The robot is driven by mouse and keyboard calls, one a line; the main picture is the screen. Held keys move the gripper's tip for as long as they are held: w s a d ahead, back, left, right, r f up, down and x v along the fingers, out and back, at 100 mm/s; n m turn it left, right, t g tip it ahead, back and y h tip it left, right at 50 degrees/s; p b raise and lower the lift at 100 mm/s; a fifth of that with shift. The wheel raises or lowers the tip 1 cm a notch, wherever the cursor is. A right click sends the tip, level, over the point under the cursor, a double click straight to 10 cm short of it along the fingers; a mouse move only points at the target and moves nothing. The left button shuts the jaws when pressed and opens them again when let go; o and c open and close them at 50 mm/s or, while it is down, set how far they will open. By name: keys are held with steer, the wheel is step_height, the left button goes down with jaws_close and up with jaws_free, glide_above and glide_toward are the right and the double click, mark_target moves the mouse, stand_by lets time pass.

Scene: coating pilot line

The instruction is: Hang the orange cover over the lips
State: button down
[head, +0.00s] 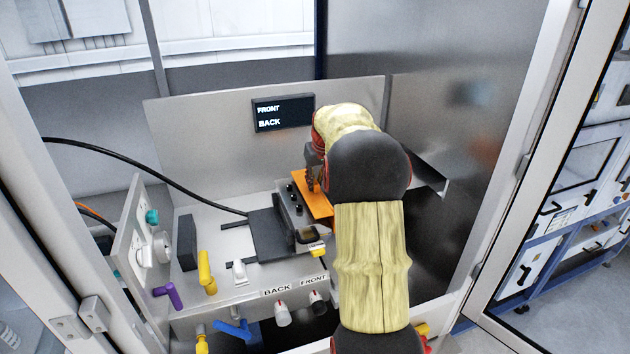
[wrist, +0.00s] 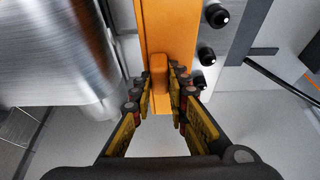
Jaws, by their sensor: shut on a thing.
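The orange cover (head: 319,206) is at the die block (head: 291,201) with black knobs, on the machine bed. In the wrist view the orange cover (wrist: 165,28) is a long strip with a raised orange grip tab (wrist: 158,74). My gripper (wrist: 160,92) has its fingers on either side of that tab and is shut on it. In the head view my gripper (head: 313,180) is partly hidden by my arm. The cover lies alongside the knobbed block; whether it touches or sits over the lips cannot be told. The lips are hidden.
A shiny metal roller (wrist: 62,52) lies left of the cover in the wrist view. A black FRONT/BACK display (head: 283,113) is on the back panel. A black cable (head: 150,166) runs to the dark plate (head: 265,236). Yellow (head: 206,272) and purple (head: 167,294) handles stand front left.

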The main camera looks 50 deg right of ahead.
steer(key=shift+f+b, duration=0.5)
steer(key=shift+f, duration=0.4)
steer(key=c, duration=1.7)
jaws_free()
steer(key=shift+o, duration=0.2)
steer(key=v, duration=1.2)
